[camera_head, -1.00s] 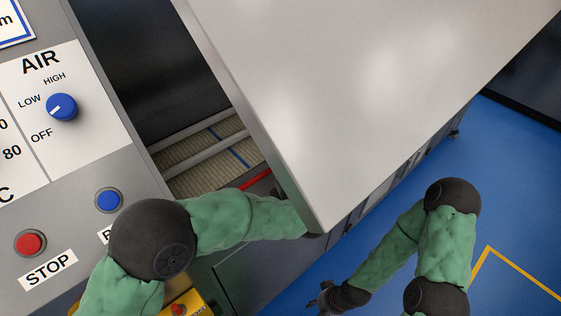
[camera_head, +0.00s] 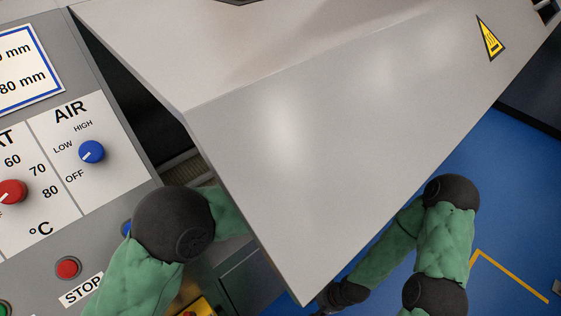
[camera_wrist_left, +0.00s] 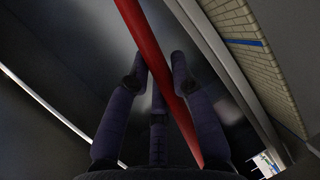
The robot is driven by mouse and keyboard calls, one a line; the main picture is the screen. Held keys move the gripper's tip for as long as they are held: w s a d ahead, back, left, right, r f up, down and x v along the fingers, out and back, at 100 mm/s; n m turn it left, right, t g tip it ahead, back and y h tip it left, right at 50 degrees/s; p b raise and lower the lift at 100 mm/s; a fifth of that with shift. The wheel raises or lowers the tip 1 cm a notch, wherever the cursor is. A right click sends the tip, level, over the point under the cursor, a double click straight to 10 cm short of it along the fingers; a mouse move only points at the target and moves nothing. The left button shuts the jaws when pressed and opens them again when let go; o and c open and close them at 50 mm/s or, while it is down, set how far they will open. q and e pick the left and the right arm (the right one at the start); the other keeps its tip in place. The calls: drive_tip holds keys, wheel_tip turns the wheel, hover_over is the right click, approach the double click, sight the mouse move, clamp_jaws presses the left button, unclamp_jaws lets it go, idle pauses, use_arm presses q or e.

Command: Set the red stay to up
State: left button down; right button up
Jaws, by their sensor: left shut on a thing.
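The red stay (camera_wrist_left: 150,50) is a long red bar running from the top to the lower middle of the left wrist view. My left gripper (camera_wrist_left: 158,68) is shut on it, with the bar passing between its fingers. In the head view my left forearm (camera_head: 225,212) goes behind the large pale grey hood (camera_head: 330,140), which hides the left gripper and the stay. My right gripper (camera_head: 325,306) is at the bottom edge of the head view, beside the hood's low corner. It is mostly hidden and cut off, away from the stay.
A control panel at left carries a blue AIR knob (camera_head: 92,152), a red knob (camera_head: 12,191) and a red STOP button (camera_head: 68,268). Blue floor (camera_head: 500,210) is clear at right.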

use_arm(q)
drive_tip(key=w+d+r+p, duration=0.1)
drive_tip(key=r+p, duration=0.2)
drive_tip(key=r+m+g+p, duration=0.1)
drive_tip(key=r+p, duration=0.1)
drive_tip(key=p, duration=0.2)
drive_tip(key=w+d+r+m+y+p, duration=0.1)
drive_tip(key=r+p, duration=0.2)
drive_tip(key=p, duration=0.1)
drive_tip(key=shift+w+d+r+g, duration=0.3)
drive_tip(key=shift+w+d+r, duration=0.05)
drive_tip(key=shift+w+d+r+m+p, duration=0.3)
drive_tip(key=shift+r+m+p, duration=0.15)
drive_tip(key=shift+p, duration=0.4)
drive_tip(key=c, duration=1.1)
unclamp_jaws()
drive_tip(key=shift+o, duration=0.2)
